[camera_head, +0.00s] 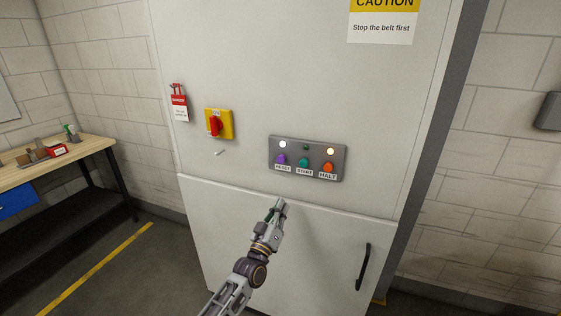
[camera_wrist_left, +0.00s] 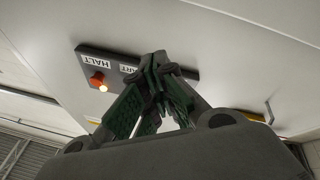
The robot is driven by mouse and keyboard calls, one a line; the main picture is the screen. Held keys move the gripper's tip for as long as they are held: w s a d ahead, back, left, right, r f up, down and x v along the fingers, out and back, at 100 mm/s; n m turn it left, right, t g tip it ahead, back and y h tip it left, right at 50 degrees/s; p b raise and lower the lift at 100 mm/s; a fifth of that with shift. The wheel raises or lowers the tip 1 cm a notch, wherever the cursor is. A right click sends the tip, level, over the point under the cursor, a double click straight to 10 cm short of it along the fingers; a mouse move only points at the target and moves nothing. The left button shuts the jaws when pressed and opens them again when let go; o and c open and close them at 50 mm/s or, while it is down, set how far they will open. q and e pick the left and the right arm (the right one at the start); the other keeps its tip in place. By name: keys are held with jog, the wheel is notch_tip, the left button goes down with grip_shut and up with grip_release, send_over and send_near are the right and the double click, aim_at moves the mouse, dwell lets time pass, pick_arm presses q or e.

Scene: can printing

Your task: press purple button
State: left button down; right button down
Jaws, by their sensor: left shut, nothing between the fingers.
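The purple button (camera_head: 281,159) is at the left of a grey button panel (camera_head: 340,162) on the white cabinet, above the label RESET. A white lamp (camera_head: 282,144) above it is lit. My left gripper (camera_head: 280,203) is shut and empty, below the panel and a little under the purple button in the head view. In the left wrist view its closed fingertips (camera_wrist_left: 160,60) cover the middle of the panel (camera_wrist_left: 110,58), and the purple button is hidden behind them. I cannot tell how far the tips are from the panel. My right gripper is not in view.
A green button (camera_head: 304,163) and an orange button (camera_head: 328,168) sit right of the purple one. A red rotary switch (camera_head: 215,125) on a yellow plate and a red tag (camera_head: 179,106) are to the left. A black door handle (camera_head: 364,267) sticks out at the lower right.

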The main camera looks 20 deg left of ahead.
aim_at(282, 158)
pick_arm(q)
jog(key=s+a+r+n+t+y, duration=0.2)
jog(key=s+r+n+y, duration=0.1)
jog(key=r+n, duration=0.2)
jog(key=s+a+r+n+t+y, duration=0.2)
jog(key=r+n, duration=0.3)
jog(key=r, duration=0.3)
jog(key=shift+s+a+r+t+y, duration=0.2)
jog(key=shift+s+r+t+y, duration=0.2)
jog(key=shift+y, duration=0.4)
jog(key=shift+w, duration=0.25)
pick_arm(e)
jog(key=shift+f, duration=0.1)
